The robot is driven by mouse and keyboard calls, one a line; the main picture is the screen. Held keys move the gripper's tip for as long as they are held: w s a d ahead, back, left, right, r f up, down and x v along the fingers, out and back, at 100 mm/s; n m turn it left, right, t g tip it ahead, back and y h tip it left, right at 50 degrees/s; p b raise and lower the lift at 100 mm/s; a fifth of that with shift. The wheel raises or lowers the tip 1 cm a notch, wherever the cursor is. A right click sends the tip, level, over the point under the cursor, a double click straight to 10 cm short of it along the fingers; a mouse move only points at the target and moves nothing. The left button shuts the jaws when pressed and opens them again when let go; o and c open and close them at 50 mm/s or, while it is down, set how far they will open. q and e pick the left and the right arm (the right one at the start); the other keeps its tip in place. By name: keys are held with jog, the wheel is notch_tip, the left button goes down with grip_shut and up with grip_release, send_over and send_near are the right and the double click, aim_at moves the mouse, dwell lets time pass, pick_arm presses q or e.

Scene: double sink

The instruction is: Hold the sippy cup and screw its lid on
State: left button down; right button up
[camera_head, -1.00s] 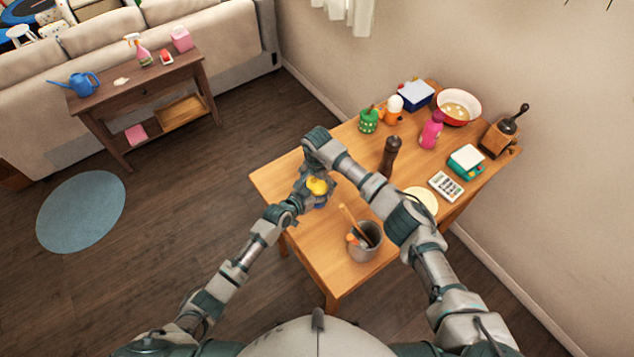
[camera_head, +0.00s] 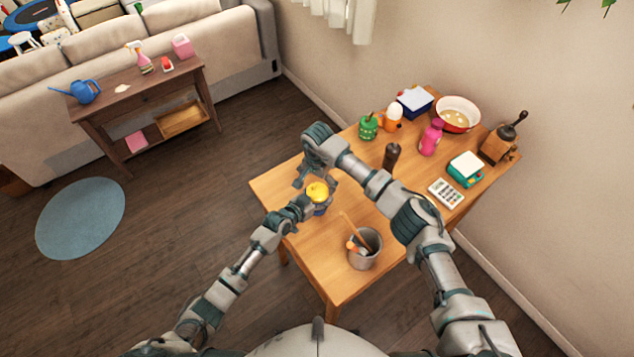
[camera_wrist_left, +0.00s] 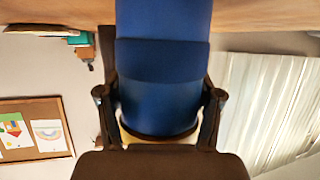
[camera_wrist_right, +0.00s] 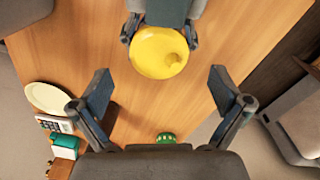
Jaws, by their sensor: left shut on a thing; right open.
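The sippy cup is blue with a yellow lid (camera_head: 317,191) on top, near the left part of the wooden table. My left gripper (camera_head: 312,206) is shut on the cup from the side. The blue cup body (camera_wrist_left: 160,90) fills the middle of the left wrist view between the fingers. My right gripper (camera_wrist_right: 158,85) is open and empty. In the right wrist view the yellow lid (camera_wrist_right: 160,52) lies just beyond its fingertips, apart from them. In the head view my right gripper (camera_head: 302,180) is beside the lid. Whether the lid is seated fully, I cannot tell.
A grey pot (camera_head: 364,250) with utensils stands near the table's front. A dark pepper mill (camera_head: 391,156), a green cup (camera_head: 368,127), a pink bottle (camera_head: 431,137) and a calculator (camera_head: 445,193) stand farther right. The table (camera_head: 272,187) is bare at its left edge.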

jog(key=shift+r, duration=0.1)
notch_tip(320, 180, up, 12)
dwell(0.5)
pick_arm(q)
jog(key=shift+c, duration=0.5)
grip_release()
pick_arm(e)
jog(key=shift+f, duration=0.2)
pick_arm(q)
jog(key=v, duration=1.2)
jog(key=shift+f, duration=0.15)
